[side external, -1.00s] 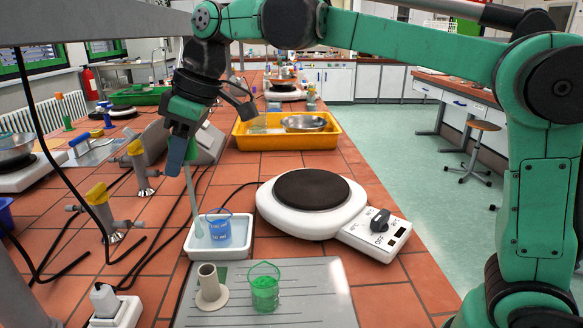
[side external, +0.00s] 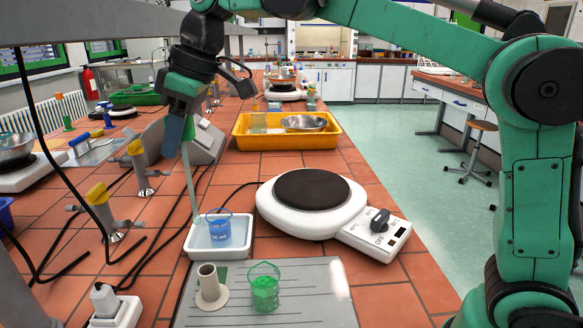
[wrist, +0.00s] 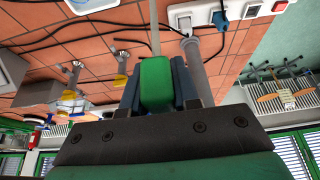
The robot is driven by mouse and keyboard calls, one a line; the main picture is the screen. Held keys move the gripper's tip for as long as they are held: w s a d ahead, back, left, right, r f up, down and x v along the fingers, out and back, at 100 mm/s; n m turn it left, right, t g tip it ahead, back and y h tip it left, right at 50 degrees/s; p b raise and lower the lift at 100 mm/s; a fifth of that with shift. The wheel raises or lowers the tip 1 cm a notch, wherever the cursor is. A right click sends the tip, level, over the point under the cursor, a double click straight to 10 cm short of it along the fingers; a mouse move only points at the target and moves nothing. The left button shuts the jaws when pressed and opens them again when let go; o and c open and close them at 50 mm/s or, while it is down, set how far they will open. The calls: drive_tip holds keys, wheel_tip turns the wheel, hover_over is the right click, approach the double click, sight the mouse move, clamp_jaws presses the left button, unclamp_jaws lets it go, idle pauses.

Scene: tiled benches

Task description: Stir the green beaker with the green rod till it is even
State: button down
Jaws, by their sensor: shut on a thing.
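My gripper (side external: 180,135) is shut on the green rod, whose green handle (wrist: 156,84) sits between the jaws in the wrist view. The rod's pale, thin shaft (side external: 189,180) hangs down, slightly tilted, and its lower end shows over the white tray, left of the blue beaker (side external: 218,228). Whether the tip touches the tray is hard to tell. The green beaker (side external: 265,288) stands on the grey ribbed mat in front of the tray, with green contents low in it. My gripper is behind and left of it, well above the bench.
The white tray (side external: 190,250) holds the blue beaker. A beige tube stand (side external: 208,282) is just left of the green beaker. A white hotplate (side external: 318,228) stands to the right. Gas taps (side external: 140,170) and black cables lie left. A yellow tray (side external: 288,142) is farther back.

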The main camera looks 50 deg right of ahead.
drive_tip(key=s+d+f, duration=0.2)
drive_tip(key=s+d, duration=0.3)
drive_tip(key=s, duration=0.2)
wheel_tip(320, 180, down, 13)
drive_tip(key=shift+s+d, duration=0.3)
drive_tip(key=shift+s, duration=0.05)
idle(0.8)
drive_tip(key=shift+s+d, duration=0.1)
idle(0.4)
